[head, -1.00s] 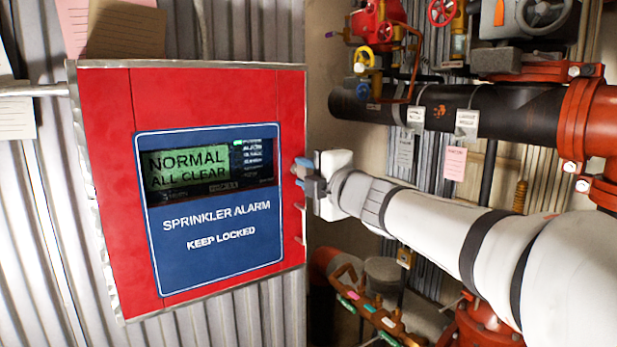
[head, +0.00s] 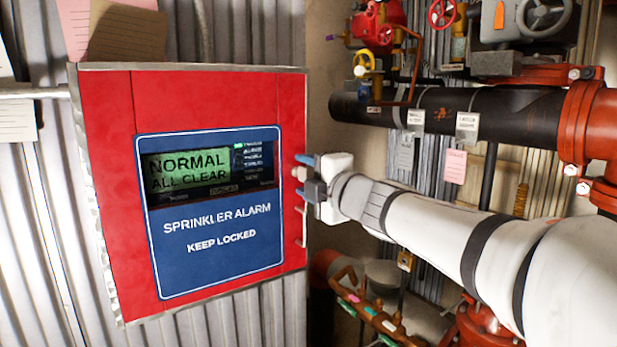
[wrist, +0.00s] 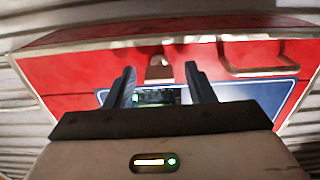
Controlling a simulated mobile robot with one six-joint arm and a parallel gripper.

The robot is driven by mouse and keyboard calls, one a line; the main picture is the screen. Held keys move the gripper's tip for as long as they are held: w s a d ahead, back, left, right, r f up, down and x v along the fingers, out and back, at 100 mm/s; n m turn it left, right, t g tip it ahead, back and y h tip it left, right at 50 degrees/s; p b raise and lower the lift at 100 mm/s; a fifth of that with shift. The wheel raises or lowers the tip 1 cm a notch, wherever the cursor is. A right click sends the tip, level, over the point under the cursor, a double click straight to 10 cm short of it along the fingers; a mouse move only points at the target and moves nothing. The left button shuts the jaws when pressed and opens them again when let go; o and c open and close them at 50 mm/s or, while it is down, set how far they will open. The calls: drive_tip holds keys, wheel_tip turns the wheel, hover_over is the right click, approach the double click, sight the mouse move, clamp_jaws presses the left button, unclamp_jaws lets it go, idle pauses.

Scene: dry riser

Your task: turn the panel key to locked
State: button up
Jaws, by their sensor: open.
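The red alarm panel (head: 105,190) hangs on the left in the head view. Its screen (head: 188,168) reads NORMAL, ALL CLEAR, and its blue label says KEEP LOCKED. My gripper (head: 299,172) is at the panel's right part, close to its face. In the wrist view my gripper (wrist: 160,72) is open, with one finger on each side of a small tan metal piece (wrist: 160,67) on the red face. This looks like the key or its lock. The fingers appear apart from it. Its turned position cannot be told, and the gripper hides it in the head view.
A metal handle (wrist: 260,58) sticks out of the panel beside the key area. A black pipe (head: 445,108) with tags, red flanges and valves fills the right side behind my arm. Corrugated wall (head: 50,230) lies behind the panel.

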drive_tip(key=p+v, duration=0.1)
drive_tip(key=v, duration=0.6)
drive_tip(key=shift+s+d, duration=0.15)
drive_tip(key=shift+s, duration=0.15)
drive_tip(key=s+d+f+m+g+h+p, duration=0.1)
drive_tip(key=d+f+m+h+p, duration=0.35)
drive_tip(key=d+m+h, duration=0.35)
drive_tip(key=s+d+f+m+g+h+p, duration=0.25)
drive_tip(key=d+m+p, duration=0.3)
drive_tip(key=m, duration=0.35)
drive_tip(key=s+f+m+g+p, duration=0.2)
drive_tip(key=s+f+m+g, duration=0.2)
drive_tip(key=s, duration=0.3)
drive_tip(key=s+a+f+m+g+p, duration=0.1)
drive_tip(key=s+f+m+g, duration=0.3)
drive_tip(key=s, duration=0.4)
drive_tip(key=shift+s+a+f+g+p, duration=0.2)
drive_tip(key=shift+s+f+g+p, duration=0.25)
drive_tip(key=shift+f, duration=0.45)
drive_tip(key=shift+w+y, duration=0.1)
drive_tip(key=shift+y, duration=0.15)
